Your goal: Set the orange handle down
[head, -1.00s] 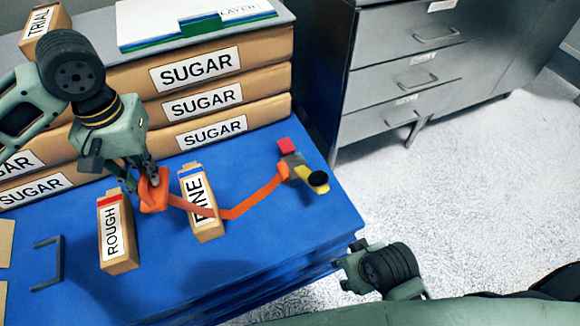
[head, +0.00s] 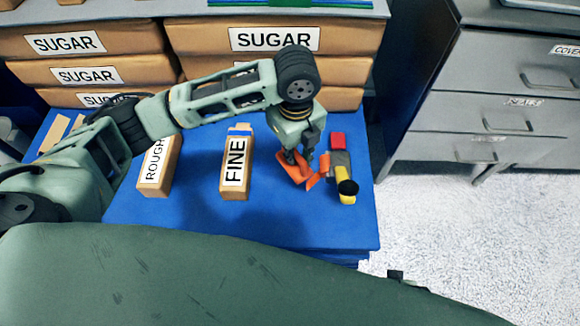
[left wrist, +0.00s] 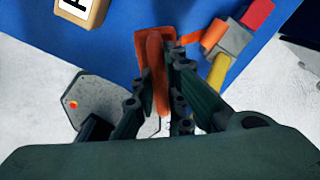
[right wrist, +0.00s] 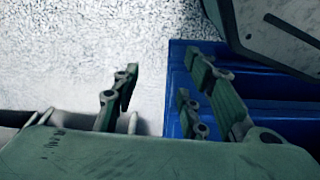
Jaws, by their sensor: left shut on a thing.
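My left gripper (head: 298,157) points down at the right part of the blue table and is shut on the orange handle (head: 293,174). The left wrist view shows the handle (left wrist: 157,78) between the two fingers. An orange strip piece (head: 322,168) lies beside it, close to a block part in red, grey and yellow (head: 341,165). I cannot tell whether the handle touches the table. My right gripper (right wrist: 163,78) is open and empty in the right wrist view, with floor and a blue side behind it.
The FINE box (head: 236,165) and ROUGH box (head: 157,168) stand left of the handle on the blue table (head: 275,225). Sugar packs (head: 330,68) are stacked behind. A grey drawer cabinet (head: 480,110) stands to the right. Bare table lies in front of the boxes.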

